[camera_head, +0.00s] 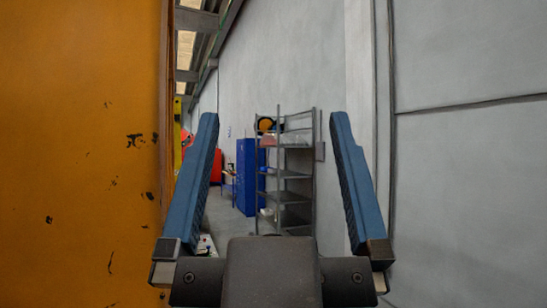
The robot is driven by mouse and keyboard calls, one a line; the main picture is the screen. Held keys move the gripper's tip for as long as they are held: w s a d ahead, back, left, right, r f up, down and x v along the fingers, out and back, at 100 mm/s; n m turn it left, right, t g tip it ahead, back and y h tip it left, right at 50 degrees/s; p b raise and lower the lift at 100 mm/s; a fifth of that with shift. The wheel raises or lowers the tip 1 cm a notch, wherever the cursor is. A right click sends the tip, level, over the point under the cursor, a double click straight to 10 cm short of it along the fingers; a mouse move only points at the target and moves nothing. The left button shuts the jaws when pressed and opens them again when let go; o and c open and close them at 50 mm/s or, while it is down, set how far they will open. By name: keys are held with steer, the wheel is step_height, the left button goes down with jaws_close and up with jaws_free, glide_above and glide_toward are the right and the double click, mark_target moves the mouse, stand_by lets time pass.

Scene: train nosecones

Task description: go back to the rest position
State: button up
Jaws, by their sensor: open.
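My gripper (272,122) is in the lower middle of the head view. Its two blue fingers stand wide apart and point forward, away from the camera. Nothing is between the fingers; only the distant room shows through the gap. The dark palm of the gripper fills the bottom middle. The rest of my arm is out of view.
A worn orange panel (80,150) fills the left side, close by. A grey wall (470,180) fills the right. Farther off stand a metal shelf rack (290,175) with items on it and a blue cabinet (247,178). Grey floor shows between.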

steer(key=shift+f, duration=0.1)
step_height(320, 180, down, 6)
steer(key=b, duration=0.5)
steer(key=shift+w+a+r, duration=0.1)
steer(key=shift+r, duration=0.15)
